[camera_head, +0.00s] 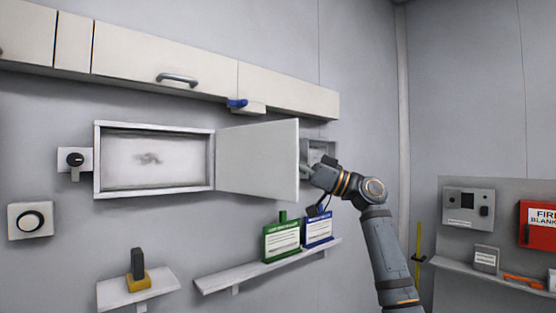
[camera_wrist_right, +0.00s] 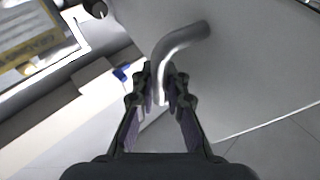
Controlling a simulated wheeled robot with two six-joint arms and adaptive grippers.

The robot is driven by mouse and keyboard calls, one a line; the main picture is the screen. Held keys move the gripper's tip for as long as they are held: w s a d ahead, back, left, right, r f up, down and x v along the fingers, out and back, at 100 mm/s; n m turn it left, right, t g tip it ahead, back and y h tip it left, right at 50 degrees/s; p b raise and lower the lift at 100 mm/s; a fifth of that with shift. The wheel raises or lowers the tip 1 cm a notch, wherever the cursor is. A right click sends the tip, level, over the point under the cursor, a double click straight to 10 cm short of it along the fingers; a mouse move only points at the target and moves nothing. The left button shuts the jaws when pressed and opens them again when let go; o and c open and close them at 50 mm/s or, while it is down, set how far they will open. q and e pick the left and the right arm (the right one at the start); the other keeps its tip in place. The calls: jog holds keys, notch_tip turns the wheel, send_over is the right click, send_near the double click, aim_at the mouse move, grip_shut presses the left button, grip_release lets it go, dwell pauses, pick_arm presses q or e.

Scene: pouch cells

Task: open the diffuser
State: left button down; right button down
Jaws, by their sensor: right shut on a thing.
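The diffuser is a shallow white-framed wall box (camera_head: 97,160), and its flat grey door (camera_head: 258,158) stands swung open to the right. Inside the box is a pale panel with a dark smudge. My right gripper (camera_head: 306,172) is at the door's free edge, partly hidden behind it in the head view. In the right wrist view my right gripper (camera_wrist_right: 161,88) is shut on the bent grey door handle (camera_wrist_right: 178,42), with the door face (camera_wrist_right: 255,70) to its right. My left gripper is not in view.
A black knob (camera_head: 75,160) sits left of the box. Cabinets with a handle (camera_head: 177,79) and a blue lever (camera_head: 237,103) run above.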

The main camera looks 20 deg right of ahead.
dwell(0.3)
jog(key=c, duration=1.7)
grip_release()
jog(key=shift+c, duration=0.2)
jog(key=shift+o, duration=0.4)
jog(key=shift+s+d, duration=0.15)
jog(key=shift+d, duration=0.05)
jog(key=shift+d+f, duration=0.15)
jog(key=shift+d, duration=0.05)
jog(key=v, duration=1.1)
jog(key=shift+s+d, duration=0.15)
jog(key=shift+s, duration=0.05)
jog(key=shift+f, duration=0.15)
